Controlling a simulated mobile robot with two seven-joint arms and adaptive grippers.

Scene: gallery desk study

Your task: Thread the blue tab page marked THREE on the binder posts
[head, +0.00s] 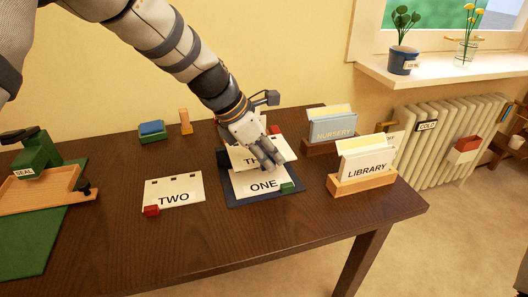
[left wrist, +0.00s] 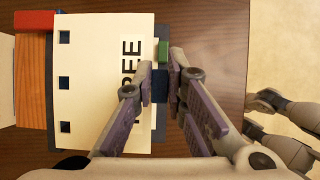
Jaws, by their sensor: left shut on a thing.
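My left gripper (head: 268,158) is shut on the blue tab (left wrist: 160,85) of the white page marked THREE (head: 240,158). In the left wrist view this page (left wrist: 90,85) shows "REE" and square holes along its left edge. It is over the dark blue binder (head: 232,198), covering part of the page marked ONE (head: 264,184), which has a green tab (head: 287,187). I cannot make out the posts, or whether the holes are on them. The page marked TWO (head: 174,192), with a red tab (head: 151,210), lies left of the binder. My right gripper (left wrist: 262,118) shows open and empty in the left wrist view.
Card holders marked LIBRARY (head: 365,170) and NURSERY (head: 335,130) stand right of the binder. A green seal press (head: 38,152) and wooden tray (head: 45,190) are at left. A blue-topped pad (head: 152,129) is at the back. The front of the desk is clear.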

